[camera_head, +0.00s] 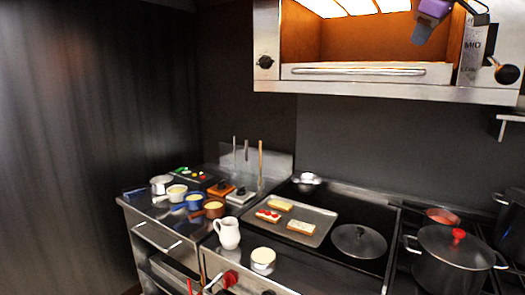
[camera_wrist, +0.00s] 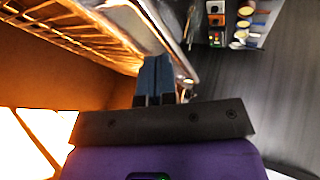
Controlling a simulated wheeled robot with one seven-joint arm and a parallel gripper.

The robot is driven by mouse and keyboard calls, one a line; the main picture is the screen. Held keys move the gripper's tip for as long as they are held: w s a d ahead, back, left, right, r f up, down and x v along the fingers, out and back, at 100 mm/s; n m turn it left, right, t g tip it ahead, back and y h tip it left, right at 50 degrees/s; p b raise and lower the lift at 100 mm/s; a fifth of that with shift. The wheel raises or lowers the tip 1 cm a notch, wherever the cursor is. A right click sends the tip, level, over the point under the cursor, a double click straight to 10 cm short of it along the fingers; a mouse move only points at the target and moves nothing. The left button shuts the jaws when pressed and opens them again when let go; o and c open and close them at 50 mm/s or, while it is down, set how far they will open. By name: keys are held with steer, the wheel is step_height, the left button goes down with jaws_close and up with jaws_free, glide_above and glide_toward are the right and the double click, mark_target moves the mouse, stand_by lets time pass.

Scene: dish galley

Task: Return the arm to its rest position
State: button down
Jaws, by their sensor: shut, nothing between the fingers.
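My gripper (camera_head: 420,35) hangs at the top right of the head view, with its purple hand in front of the orange-lit opening of the wall-mounted grill oven (camera_head: 365,71). Its fingers point down and to the left. In the wrist view the dark blue fingers (camera_wrist: 155,78) are together and hold nothing. The grill's glowing interior and wire rack (camera_wrist: 70,28) fill the left of that view, close to the fingers. I cannot tell how far the fingers are from the rack. Most of my arm is outside the head view.
Below, a baking tray (camera_head: 322,235) carries several slices of topped bread. A white jug (camera_head: 227,233), small pots and bowls stand to its left. A lid (camera_head: 358,241) and a large pot (camera_head: 440,265) are to its right. The dark wall at left is clear.

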steer(key=s+a+f+m, duration=0.2)
steer(key=s+a+f, duration=0.15)
steer(key=s, duration=0.25)
steer(key=s+a+f+m+g, duration=0.1)
steer(key=s+a+f, duration=0.2)
steer(key=s+f, duration=0.25)
steer(key=s+a+f+m, duration=0.2)
steer(key=s+a+f, duration=0.1)
steer(key=s, duration=0.4)
steer(key=s+a+f+m, duration=0.1)
steer(key=s+f, duration=0.7)
steer(key=s+a+f+m+g, duration=0.1)
steer(key=s+f+m, duration=0.1)
steer(key=s+f, duration=0.6)
steer(key=shift+s+a+f+m, duration=0.15)
steer(key=shift+a+f+m, duration=0.15)
steer(key=shift+f, duration=0.45)
